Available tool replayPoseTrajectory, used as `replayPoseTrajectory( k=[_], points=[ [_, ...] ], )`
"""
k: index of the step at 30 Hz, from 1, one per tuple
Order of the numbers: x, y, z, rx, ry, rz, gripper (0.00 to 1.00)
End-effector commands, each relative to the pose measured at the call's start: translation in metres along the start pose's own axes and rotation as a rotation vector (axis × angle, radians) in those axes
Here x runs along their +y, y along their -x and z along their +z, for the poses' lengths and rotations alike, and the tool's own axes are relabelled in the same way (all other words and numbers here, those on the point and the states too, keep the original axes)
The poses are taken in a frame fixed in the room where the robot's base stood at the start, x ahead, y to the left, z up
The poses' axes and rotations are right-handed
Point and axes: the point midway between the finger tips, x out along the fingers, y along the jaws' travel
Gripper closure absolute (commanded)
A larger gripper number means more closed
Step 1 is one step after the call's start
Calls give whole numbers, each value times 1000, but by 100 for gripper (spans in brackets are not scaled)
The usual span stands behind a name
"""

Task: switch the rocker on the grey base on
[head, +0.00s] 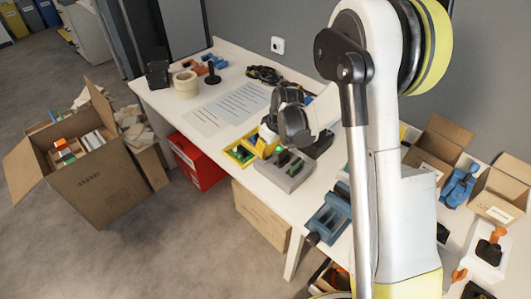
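The grey base (281,178) lies on the white table, below my gripper in the head view. A dark green rocker (295,168) shows on its top; I cannot tell clearly which way it is tilted. A small bright green spot (283,158) shows near the base's far end, beside the gripper. My gripper (267,146) is just above and beside the far left part of the base. Its dark body hides some of what lies behind it. Whether its fingers are open, or touch the base, is too small to tell.
A yellow tray (232,158) sits left of the base, at the table's front edge. A blue clamp-like object (327,220) lies nearer me. Papers (240,103) and a tape roll (186,85) lie farther left. Open cartons stand at right (434,150) and on the floor (102,185).

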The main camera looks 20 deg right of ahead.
Motion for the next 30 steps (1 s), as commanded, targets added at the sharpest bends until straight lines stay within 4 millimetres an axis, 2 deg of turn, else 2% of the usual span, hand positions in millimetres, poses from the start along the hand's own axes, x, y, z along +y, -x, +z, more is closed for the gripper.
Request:
replayPoseTrajectory(
  k=[7,12,18,24,30],
  points=[
    [-8,41,-20,1,1,1,100],
    [-4,80,-19,1,-3,2,100],
    [-1,117,-19,1,-2,2,100],
    [1,133,-19,1,-2,2,100],
    [1,135,-18,1,-2,2,100]
  ],
)
